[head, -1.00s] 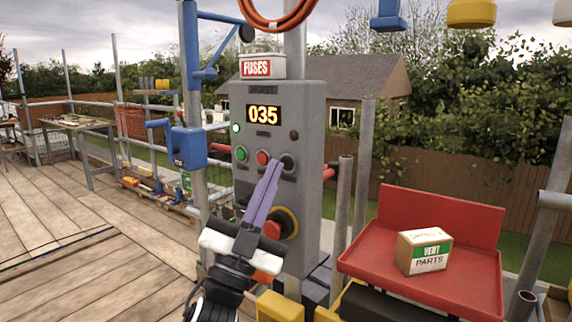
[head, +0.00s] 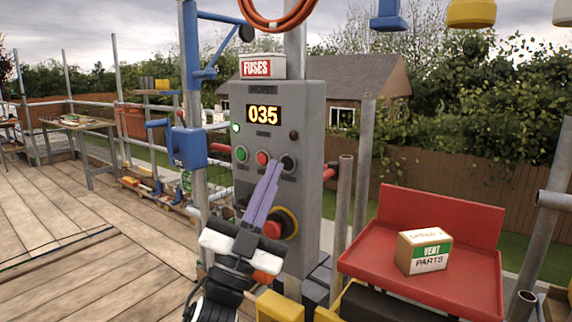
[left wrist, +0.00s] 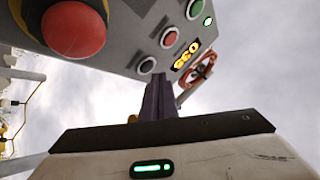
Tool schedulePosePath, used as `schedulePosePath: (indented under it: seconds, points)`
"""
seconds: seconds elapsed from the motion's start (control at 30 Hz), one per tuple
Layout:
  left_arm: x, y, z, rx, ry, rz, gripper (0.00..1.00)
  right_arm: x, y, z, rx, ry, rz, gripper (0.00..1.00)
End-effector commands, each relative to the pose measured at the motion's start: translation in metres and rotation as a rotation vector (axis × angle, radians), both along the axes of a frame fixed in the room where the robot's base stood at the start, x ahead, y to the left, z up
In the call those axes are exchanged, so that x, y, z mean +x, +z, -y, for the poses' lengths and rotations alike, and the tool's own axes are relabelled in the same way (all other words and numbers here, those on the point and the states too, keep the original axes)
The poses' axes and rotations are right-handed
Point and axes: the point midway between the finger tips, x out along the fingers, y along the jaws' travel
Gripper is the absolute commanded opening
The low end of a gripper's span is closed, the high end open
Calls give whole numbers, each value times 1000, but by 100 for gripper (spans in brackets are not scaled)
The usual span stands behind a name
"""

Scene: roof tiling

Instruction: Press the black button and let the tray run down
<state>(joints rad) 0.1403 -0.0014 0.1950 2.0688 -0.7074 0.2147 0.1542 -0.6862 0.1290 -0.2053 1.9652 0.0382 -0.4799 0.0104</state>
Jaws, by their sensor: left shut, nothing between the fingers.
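The grey hoist control box (head: 310,130) stands upright on a post in the middle of the head view. Its display (head: 263,115) reads 035. Below are a green button (head: 241,153), a red button (head: 263,158) and the black button (head: 289,162). My left gripper (head: 277,168) is shut and empty, its purple fingertips just below and left of the black button. In the left wrist view the fingers point up toward the black button (left wrist: 147,66); I cannot tell whether they touch it. The red tray (head: 380,262) holds a cardboard vent parts box (head: 425,251). My right gripper is not in view.
A large red emergency button (head: 273,229) sits low on the box, close to my left gripper; it also shows in the left wrist view (left wrist: 73,29). A fuses box (head: 262,67) is on top. Metal posts (head: 343,205) stand between control box and tray. Wooden decking is open at left.

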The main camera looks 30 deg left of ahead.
Motion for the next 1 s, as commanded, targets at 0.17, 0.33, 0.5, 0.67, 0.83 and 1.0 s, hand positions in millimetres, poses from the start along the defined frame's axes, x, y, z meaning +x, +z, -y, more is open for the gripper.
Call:
schedulePosePath:
  seconds: [0.17, 0.33, 0.5, 0.67, 0.83, 1.0]
  points:
    - [0, 0, 0, 0, 0, 0, 0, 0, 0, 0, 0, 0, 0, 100]
    - [2, 0, 0, 0, 0, 0, 0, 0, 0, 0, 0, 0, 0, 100]
    - [8, 0, 1, -1, -1, 0, 0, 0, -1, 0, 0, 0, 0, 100]
    - [9, 0, 1, 0, 0, 0, 0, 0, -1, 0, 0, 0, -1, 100]
    - [9, 0, 1, 0, 0, 0, 0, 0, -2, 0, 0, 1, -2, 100]
    - [10, 0, 1, 0, 0, 0, 0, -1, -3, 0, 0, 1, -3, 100]
